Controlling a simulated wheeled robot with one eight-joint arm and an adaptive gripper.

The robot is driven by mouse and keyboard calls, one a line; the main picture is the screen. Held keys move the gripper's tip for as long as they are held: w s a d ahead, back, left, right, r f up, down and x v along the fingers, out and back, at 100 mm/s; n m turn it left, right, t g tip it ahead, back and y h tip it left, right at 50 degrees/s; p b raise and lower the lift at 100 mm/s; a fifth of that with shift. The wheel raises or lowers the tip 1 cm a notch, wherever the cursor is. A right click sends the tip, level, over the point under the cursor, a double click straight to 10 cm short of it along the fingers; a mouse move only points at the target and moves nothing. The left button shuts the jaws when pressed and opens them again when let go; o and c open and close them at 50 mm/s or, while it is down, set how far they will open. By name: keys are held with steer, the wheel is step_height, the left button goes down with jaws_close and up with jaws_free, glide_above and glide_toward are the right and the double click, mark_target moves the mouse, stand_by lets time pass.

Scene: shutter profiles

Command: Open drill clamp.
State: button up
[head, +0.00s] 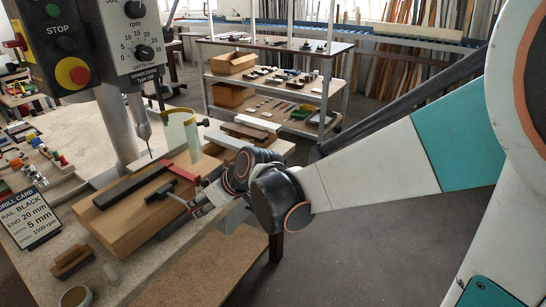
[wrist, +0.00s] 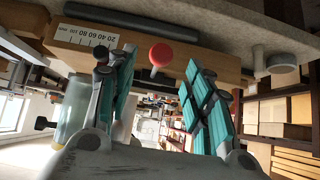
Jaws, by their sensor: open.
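The drill press (head: 118,65) stands at the left of the head view, its bit above a wooden block (head: 140,225). A black rail (head: 128,186) lies on the block. A dark clamp piece (head: 160,192) and a red part (head: 185,172) are on the block near my gripper (head: 188,206). In the wrist view, a red ball knob (wrist: 161,55) on a short stem is in front of the wooden block. My gripper is open, with teal fingers on either side of the knob and a gap on each side. The rest of the clamp is largely hidden.
A drill card (head: 30,213) stands at the left of the bench. A yellowish clear guard (head: 181,135) is behind the block. The control box (head: 62,40) has a red stop button. A shelf cart (head: 270,85) stands behind. Floor at right is clear.

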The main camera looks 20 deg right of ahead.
steer(key=v, duration=0.6)
steer(key=shift+s, duration=0.2)
steer(key=shift+f, duration=0.1)
steer(key=s+d+m+h, duration=0.2)
steer(key=s+d, duration=0.3)
steer(key=s, duration=0.3)
steer(key=s+d+m+h, duration=0.3)
steer(key=s+d+m, duration=0.1)
steer(key=s, duration=0.5)
steer(key=shift+s+d+m, duration=0.25)
steer(key=shift+d+m, duration=0.15)
steer(key=shift+d, duration=0.25)
